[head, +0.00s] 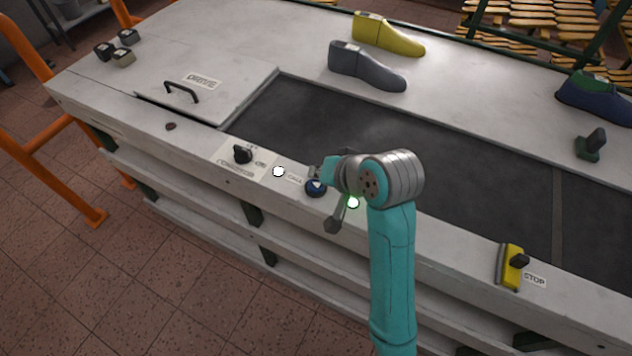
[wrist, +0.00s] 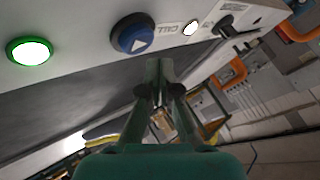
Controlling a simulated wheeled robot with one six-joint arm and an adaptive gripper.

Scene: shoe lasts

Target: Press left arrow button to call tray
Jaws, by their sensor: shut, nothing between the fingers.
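The blue round button (head: 315,188) with a white triangle sits on the pale front ledge of the bench, beside the CALL label (head: 295,179). It shows large in the wrist view (wrist: 132,38), where the triangle is plain. My gripper (head: 319,171) is beside and above the button in the head view, partly hidden by my wrist. In the wrist view my gripper (wrist: 158,66) has its fingers together and empty, their tips just below the blue button in the picture. I see a gap in the picture but cannot tell the exact distance.
A lit white button with a green ring (wrist: 29,51) is near the blue one. A white lamp (head: 278,171) and black rotary switch (head: 242,155) lie left. A yellow STOP device (head: 509,265) is right. Shoe lasts (head: 368,68) stand behind the dark belt (head: 450,150).

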